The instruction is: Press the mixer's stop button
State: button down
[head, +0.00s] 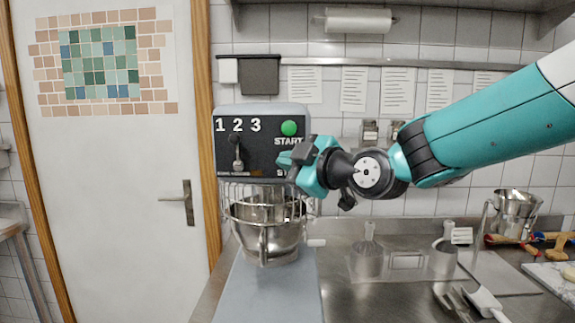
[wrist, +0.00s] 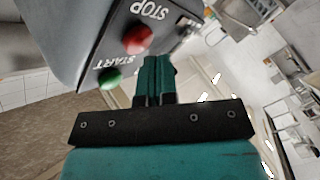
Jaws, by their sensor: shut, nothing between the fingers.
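The mixer (head: 262,112) stands on the steel counter, with a dark control panel (head: 225,150) on its front. The green start button (head: 289,128) shows at the panel's upper right. In the head view my gripper (head: 284,160) covers the stop button and most of its label. In the wrist view the red stop button (wrist: 137,39) shows beside the STOP lettering, with the green button (wrist: 110,78) below left. My gripper (wrist: 155,60) is shut and empty, its fingertips close to the red button. I cannot tell whether they touch it.
A steel bowl (head: 262,238) behind a wire guard (head: 235,190) sits below the panel. Steel containers (head: 367,258) and utensils (head: 485,300) lie on the counter to the right. A white door (head: 120,200) is at left.

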jog(key=shift+s, duration=0.4)
jog(key=shift+s+a+b, duration=0.1)
jog(key=shift+s+b, duration=1.25)
jog(key=shift+s, duration=1.15)
jog(key=s+d+f+m+g+h+b, duration=0.1)
jog(key=s+d+f+m+g+h, duration=0.3)
jog(key=s+f, duration=0.6)
jog(key=s+d+f+m+g+h+b, duration=0.1)
jog(key=s+d+f+m+g+h, duration=0.2)
jog(key=s+d+f+m+g, duration=0.4)
jog(key=s+d+f+g, duration=0.1)
jog(key=s+d+f, duration=0.1)
jog(key=s, duration=0.6)
jog(key=shift+s+d+f+h, duration=0.35)
jog(key=shift+d+f+h, duration=0.05)
jog(key=shift+d, duration=0.4)
